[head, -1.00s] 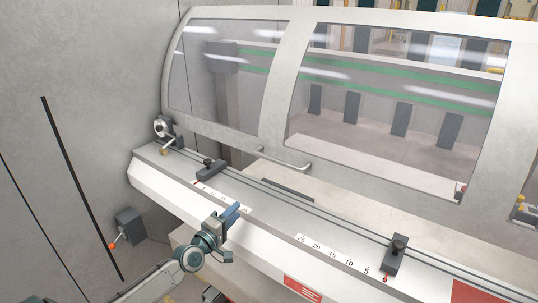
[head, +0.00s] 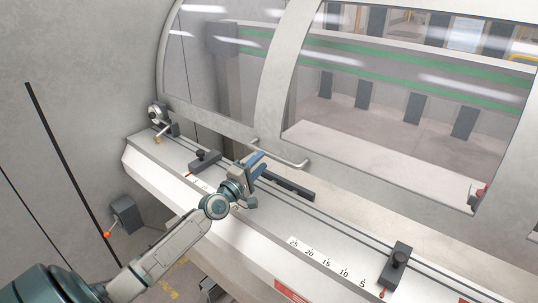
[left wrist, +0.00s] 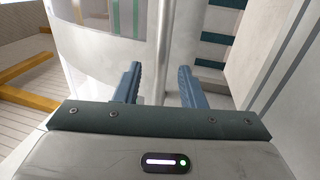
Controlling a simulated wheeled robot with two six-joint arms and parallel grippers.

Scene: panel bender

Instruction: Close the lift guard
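The lift guard (head: 268,85) is a pale curved frame with large clear windows, over the back of the machine's bed. Its lower edge appears to stand somewhat above the bed; the exact gap is hard to tell. A grey bar handle (head: 282,155) is fixed on its lower frame. My left gripper (head: 257,162) is at the left end of this handle, in front of the guard. In the left wrist view its two blue fingers (left wrist: 159,78) are apart, with the handle bar (left wrist: 164,35) upright ahead, between their lines. Contact is not visible. My right gripper is not in view.
The bed (head: 275,222) carries a numbered scale and black-knobbed stops at left (head: 204,160) and right (head: 396,262). A dark bar (head: 290,187) lies below the handle. A round dial fitting (head: 157,113) stands at the bed's left end.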

